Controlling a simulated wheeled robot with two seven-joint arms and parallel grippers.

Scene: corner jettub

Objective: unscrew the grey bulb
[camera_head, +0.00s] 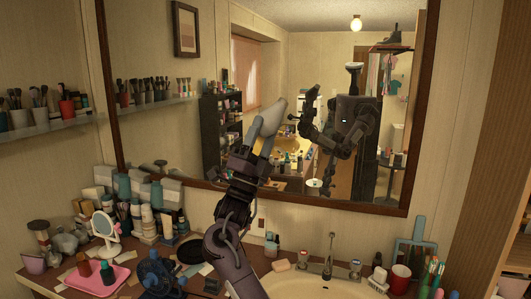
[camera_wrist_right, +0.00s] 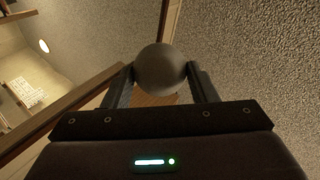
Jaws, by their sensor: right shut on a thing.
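The grey bulb (camera_wrist_right: 160,68) sits between the two fingertips of my right gripper (camera_wrist_right: 160,80) in the right wrist view, round and unlit. In the head view my right gripper (camera_head: 263,146) is raised in front of the mirror, pointing up. It is shut on the bulb, which shows as a pale grey shape (camera_head: 270,117) at its tip. No socket shows touching the bulb in the head view; the bulb's far side is hidden in the wrist view. My left gripper is not directly in view.
A large framed mirror (camera_head: 410,170) stands close behind my right arm and reflects the room and my body. Below are a sink (camera_head: 310,285) with a faucet (camera_head: 330,262) and a counter crowded with bottles, a pink tray (camera_head: 97,284) and a red cup (camera_head: 400,276). A shelf (camera_head: 50,126) holds brushes.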

